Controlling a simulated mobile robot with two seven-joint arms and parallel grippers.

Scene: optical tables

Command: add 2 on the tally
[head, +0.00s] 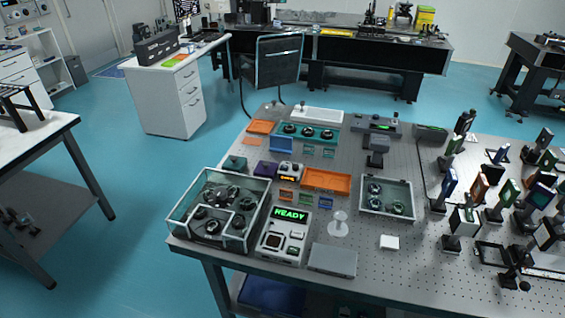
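A small pale device (290,168) with dark round tops and a lit orange display sits mid-left on the optical table (400,268). It may be the tally, but its digits are too small to read. A larger white instrument (270,251) with a green display reading "READY" stands nearer the front edge. Neither of my grippers is in view.
A clear-walled box (178,219) of dark round parts stands at the front left. Mounted optics crowd the right; a perforated strip between is mostly clear.

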